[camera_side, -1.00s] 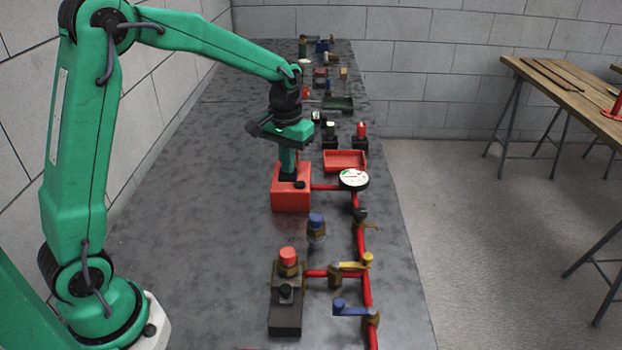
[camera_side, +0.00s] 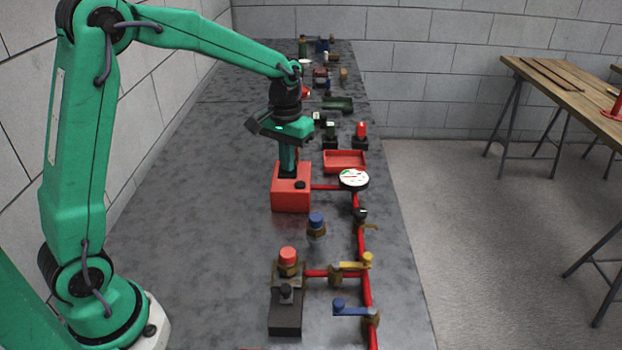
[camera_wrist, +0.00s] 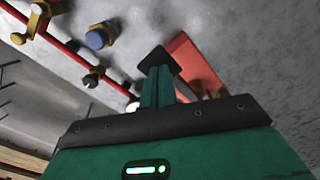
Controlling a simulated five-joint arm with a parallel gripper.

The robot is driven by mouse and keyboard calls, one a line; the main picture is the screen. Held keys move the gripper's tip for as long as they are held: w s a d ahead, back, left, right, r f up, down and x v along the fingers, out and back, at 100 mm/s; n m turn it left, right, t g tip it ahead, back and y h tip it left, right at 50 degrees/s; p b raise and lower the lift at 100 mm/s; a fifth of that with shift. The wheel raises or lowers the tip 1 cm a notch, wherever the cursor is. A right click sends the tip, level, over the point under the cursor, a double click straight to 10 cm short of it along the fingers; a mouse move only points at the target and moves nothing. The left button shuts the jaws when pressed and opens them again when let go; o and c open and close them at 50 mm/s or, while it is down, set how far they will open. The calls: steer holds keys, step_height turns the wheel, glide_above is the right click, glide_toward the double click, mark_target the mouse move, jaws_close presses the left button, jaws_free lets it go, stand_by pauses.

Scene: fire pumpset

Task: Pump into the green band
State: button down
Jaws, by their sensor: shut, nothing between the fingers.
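The red pump box (camera_side: 291,190) stands on the dark bench and also shows in the wrist view (camera_wrist: 196,62). My gripper (camera_side: 288,172) is shut and points down at the top of the box. In the wrist view my gripper (camera_wrist: 158,62) covers part of the box, and its fingers hold nothing. I cannot tell whether the fingertips touch the box. A round white gauge (camera_side: 354,179) with red and green marks sits right of the box, joined by a red pipe. Its needle is too small to read.
Yellow-handled (camera_side: 353,264) and blue-handled (camera_side: 352,309) valves sit on the red pipe in front. A blue-capped fitting (camera_side: 316,224), a red-capped fitting (camera_side: 288,261) and a red tray (camera_side: 345,161) stand near. The bench's left side is clear.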

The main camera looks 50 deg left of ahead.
mark_target(288, 177)
step_height(288, 177, down, 5)
steer(key=shift+f, duration=0.1)
stand_by(1.0)
steer(key=shift+r, duration=2.85)
steer(key=shift+r, duration=2.9)
